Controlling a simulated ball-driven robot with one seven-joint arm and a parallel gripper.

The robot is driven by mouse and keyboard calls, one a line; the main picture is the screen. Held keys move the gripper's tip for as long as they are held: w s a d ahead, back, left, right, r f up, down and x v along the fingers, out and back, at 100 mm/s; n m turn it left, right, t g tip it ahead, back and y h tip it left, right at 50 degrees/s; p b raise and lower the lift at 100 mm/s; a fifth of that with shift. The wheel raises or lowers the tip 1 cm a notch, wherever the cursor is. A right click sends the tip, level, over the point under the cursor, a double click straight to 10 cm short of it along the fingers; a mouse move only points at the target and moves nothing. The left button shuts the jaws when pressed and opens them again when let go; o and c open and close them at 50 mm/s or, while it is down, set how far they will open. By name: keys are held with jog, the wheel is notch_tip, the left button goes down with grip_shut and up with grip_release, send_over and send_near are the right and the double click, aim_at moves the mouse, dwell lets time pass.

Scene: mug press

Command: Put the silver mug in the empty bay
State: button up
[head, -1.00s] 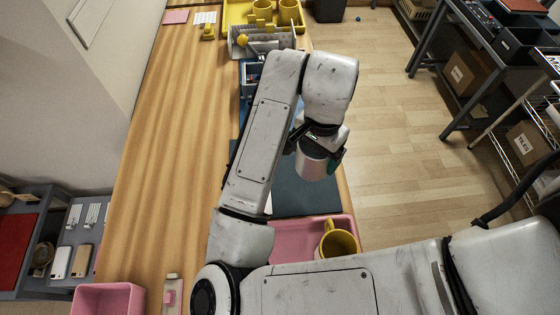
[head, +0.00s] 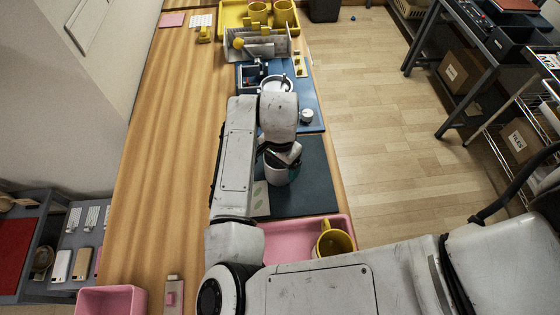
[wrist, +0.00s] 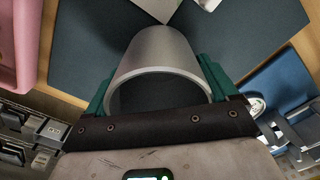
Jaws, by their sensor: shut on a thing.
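The silver mug (head: 276,173) is held over the dark mat (head: 310,180) on the bench. My gripper (head: 281,154) is shut on it, and my arm hides part of the grip in the head view. In the wrist view the mug (wrist: 160,50) sits between the two green fingers of my gripper (wrist: 156,80), with its round rim towards the camera. I cannot tell whether the mug touches the mat. Beyond the mat, a blue board (head: 309,95) carries a dark and silver device. I cannot pick out which place is the empty bay.
A pink tray (head: 285,240) with a yellow mug (head: 335,241) lies on the near side of the mat. A grey divided rack (head: 275,47) and a yellow tray (head: 232,17) with yellow mugs stand at the far end.

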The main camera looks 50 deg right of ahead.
jog(key=shift+f, duration=0.1)
jog(key=o, duration=1.1)
